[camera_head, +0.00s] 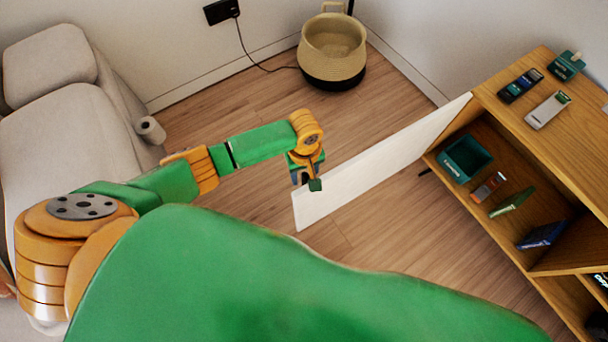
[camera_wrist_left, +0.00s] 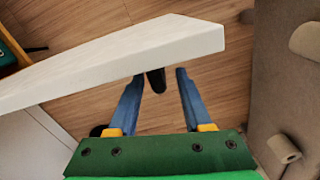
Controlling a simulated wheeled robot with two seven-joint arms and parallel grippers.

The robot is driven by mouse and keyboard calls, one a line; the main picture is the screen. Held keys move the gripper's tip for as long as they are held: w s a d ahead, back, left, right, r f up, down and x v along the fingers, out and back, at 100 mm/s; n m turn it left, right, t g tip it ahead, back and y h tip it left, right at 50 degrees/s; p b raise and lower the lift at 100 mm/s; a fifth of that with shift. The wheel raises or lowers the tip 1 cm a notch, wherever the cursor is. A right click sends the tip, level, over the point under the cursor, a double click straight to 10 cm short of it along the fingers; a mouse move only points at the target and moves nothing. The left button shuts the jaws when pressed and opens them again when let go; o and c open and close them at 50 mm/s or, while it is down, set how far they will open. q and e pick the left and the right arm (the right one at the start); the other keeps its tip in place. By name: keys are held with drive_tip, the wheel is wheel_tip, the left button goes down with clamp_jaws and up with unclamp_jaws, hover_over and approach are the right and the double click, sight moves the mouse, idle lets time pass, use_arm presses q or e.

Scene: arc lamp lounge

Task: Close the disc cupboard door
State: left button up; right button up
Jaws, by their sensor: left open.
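The disc cupboard door (camera_head: 385,160) is a white panel standing wide open, reaching from the wooden cupboard (camera_head: 560,140) out over the floor. Its free end lies beside my left gripper (camera_head: 307,180). In the left wrist view, the door (camera_wrist_left: 110,62) crosses just beyond the blue fingers of my left gripper (camera_wrist_left: 160,77), with its end edge to the right. The fingers are apart with nothing held between them. I cannot tell whether they touch the door. My right gripper is not in view.
The open compartment holds a teal bin (camera_head: 466,158) and several small items. A phone-like device (camera_head: 521,86) and other items lie on top. A woven basket (camera_head: 333,50) stands at the back wall, a sofa (camera_head: 60,120) at left. Floor around the door is clear.

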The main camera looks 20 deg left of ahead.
use_arm(q)
drive_tip(key=shift+f, duration=0.15)
clamp_jaws()
idle(1.4)
